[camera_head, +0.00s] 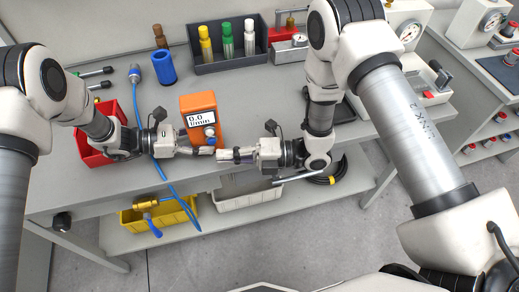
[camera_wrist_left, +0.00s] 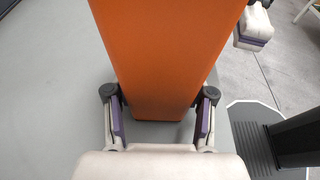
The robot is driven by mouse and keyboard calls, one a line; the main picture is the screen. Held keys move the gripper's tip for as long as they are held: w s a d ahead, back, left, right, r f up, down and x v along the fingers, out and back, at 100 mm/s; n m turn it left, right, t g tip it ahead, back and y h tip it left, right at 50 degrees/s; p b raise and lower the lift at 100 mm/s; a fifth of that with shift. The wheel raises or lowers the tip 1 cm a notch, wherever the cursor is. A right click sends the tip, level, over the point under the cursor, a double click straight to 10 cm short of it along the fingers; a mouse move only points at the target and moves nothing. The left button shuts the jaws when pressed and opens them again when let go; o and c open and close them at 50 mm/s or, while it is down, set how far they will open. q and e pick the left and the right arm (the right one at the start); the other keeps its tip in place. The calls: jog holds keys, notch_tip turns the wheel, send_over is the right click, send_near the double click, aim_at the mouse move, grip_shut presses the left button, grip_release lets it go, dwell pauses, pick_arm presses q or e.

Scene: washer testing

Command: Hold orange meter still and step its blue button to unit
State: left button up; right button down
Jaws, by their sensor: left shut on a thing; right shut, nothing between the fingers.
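The orange meter (camera_head: 202,115) stands upright near the front edge of the grey table. Its display reads 0.0 with a unit that looks like l/min. A light round knob (camera_head: 209,131) sits below the display, with a small blue spot, likely the blue button (camera_head: 211,141), under it. My left gripper (camera_head: 204,150) is shut on the meter's lower part; in the left wrist view its fingers (camera_wrist_left: 161,118) flank the orange body. My right gripper (camera_head: 222,154) is shut and empty, just right of and below the meter's base; its tip also shows in the left wrist view (camera_wrist_left: 253,28).
A red bin (camera_head: 84,148) lies behind my left forearm. A blue hose (camera_head: 145,115) crosses the table left of the meter. A dark tray (camera_head: 203,68) with colored cylinders and a blue cylinder (camera_head: 164,69) stand behind. Yellow (camera_head: 131,219) and white (camera_head: 262,198) bins sit on the lower shelf.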

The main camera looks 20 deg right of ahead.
pick_arm(q)
jog(key=shift+w+r, duration=0.1)
pick_arm(e)
jog(key=v, duration=0.9)
jog(key=shift+d, duration=0.25)
dwell(0.9)
pick_arm(q)
jog(key=o, duration=0.9)
pick_arm(e)
jog(key=shift+r, duration=0.1)
pick_arm(q)
jog(key=shift+a, duration=0.1)
